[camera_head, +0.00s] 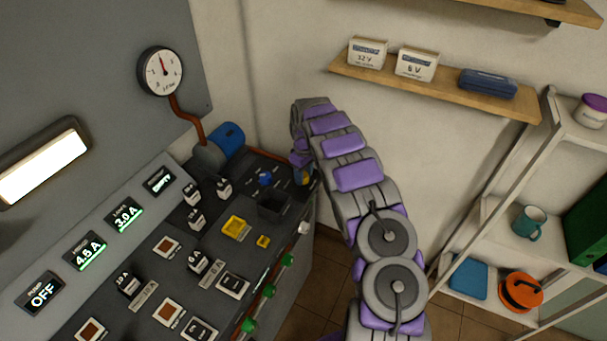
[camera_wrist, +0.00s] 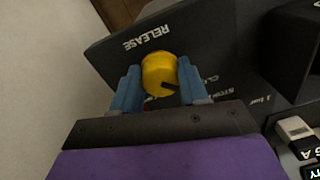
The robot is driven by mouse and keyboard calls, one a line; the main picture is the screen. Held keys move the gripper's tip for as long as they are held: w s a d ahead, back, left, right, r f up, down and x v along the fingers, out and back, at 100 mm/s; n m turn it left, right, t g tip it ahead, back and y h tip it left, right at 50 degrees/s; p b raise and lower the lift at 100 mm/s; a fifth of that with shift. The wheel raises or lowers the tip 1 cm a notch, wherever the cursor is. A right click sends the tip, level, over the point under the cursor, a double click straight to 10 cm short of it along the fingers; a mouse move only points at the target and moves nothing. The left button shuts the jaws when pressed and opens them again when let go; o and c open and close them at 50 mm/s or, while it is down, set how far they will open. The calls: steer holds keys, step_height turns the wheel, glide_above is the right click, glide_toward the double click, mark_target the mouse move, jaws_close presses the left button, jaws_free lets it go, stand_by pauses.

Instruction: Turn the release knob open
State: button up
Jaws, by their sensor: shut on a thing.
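The yellow release knob (camera_wrist: 160,73) sits on the dark panel beside the printed word RELEASE in the wrist view. A dark pointer mark shows on its lower right part, toward the panel lettering. My gripper (camera_wrist: 158,85) has its blue fingers on either side of the knob and is shut on it. In the head view my arm reaches over to the panel's far right corner, where my gripper (camera_head: 303,168) is mostly hidden by the wrist. Only a small part of the yellow knob (camera_head: 309,177) shows there.
The dark control panel (camera_head: 215,262) carries several fuses, switches and a square recess (camera_head: 272,204). A round gauge (camera_head: 160,71) hangs above it. A wooden shelf (camera_head: 440,88) with battery boxes and a white rack (camera_head: 497,212) stand right of my arm.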

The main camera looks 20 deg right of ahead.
steer(key=m+p, duration=0.2)
steer(key=m, duration=0.1)
steer(key=shift+a+r+m+p, duration=0.1)
steer(key=shift+r+m+p, duration=0.05)
steer(key=shift+m+p, duration=0.2)
steer(key=m+p, duration=0.3)
steer(key=m, duration=0.2)
steer(key=shift+m, duration=0.25)
steer(key=m+p, duration=0.2)
steer(key=m, duration=0.2)
steer(key=shift+a, duration=0.15)
steer(key=m+p, duration=0.2)
steer(key=m, duration=0.2)
steer(key=shift+w+t, duration=0.1)
steer(key=shift+t, duration=0.2)
steer(key=shift+m, duration=0.4)
steer(key=o, duration=1.1)
steer(key=shift+c, duration=0.2)
